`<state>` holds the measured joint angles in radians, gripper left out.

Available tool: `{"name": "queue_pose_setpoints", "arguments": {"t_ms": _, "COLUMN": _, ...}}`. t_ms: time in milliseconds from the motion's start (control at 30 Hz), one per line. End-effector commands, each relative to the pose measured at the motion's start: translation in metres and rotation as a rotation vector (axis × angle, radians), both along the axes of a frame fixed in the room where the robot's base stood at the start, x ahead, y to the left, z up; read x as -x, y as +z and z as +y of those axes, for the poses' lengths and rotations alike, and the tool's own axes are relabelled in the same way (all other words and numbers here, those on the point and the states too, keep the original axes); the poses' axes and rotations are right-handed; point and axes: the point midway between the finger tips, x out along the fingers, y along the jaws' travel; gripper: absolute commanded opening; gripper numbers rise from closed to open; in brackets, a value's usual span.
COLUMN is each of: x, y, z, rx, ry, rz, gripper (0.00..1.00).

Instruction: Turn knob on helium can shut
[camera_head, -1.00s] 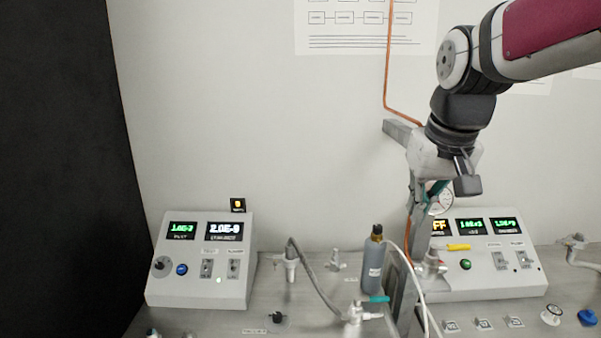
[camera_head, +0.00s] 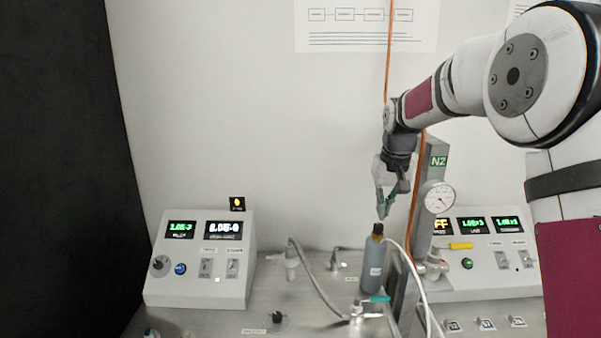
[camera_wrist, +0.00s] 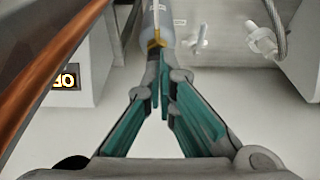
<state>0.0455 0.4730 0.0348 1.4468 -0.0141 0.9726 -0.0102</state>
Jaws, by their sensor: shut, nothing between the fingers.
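The helium can (camera_head: 374,264) is a grey-blue cylinder standing upright on the bench in the head view, with a dark, brownish knob (camera_head: 377,229) on top. My gripper (camera_head: 385,212) points down just above the knob, its fingers shut with nothing between them. In the wrist view the teal fingertips (camera_wrist: 163,90) come together near the can's brass neck (camera_wrist: 155,42). The can's body (camera_wrist: 158,15) shows at the top edge there. I cannot tell whether the fingertips touch the knob.
A grey post (camera_head: 434,150) with an N2 label and a gauge (camera_head: 439,198) stands right of my gripper. An orange pipe (camera_head: 388,60) runs down behind it. A white hose curves beside the can. A teal-handled valve (camera_head: 376,299) sits in front. Control boxes (camera_head: 200,288) flank both sides.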

Motion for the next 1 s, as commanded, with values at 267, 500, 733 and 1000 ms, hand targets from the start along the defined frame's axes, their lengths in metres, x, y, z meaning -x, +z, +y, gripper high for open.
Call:
{"name": "queue_pose_setpoints", "arguments": {"t_ms": 267, "x": 0.0, "y": -0.035, "z": 0.0, "rx": 0.0, "ry": 0.0, "rz": 0.001, "gripper": 0.0}}
{"name": "queue_pose_setpoints", "arguments": {"t_ms": 500, "x": 0.0, "y": -0.051, "z": 0.0, "rx": 0.0, "ry": 0.0, "rz": 0.0, "gripper": 0.0}}
{"name": "queue_pose_setpoints", "arguments": {"t_ms": 733, "x": 0.001, "y": -0.055, "z": 0.0, "rx": 0.0, "ry": 0.0, "rz": 0.001, "gripper": 0.0}}
{"name": "queue_pose_setpoints", "arguments": {"t_ms": 1000, "x": 0.001, "y": -0.057, "z": -0.001, "rx": 0.001, "ry": -0.001, "rz": 0.006, "gripper": 0.0}}
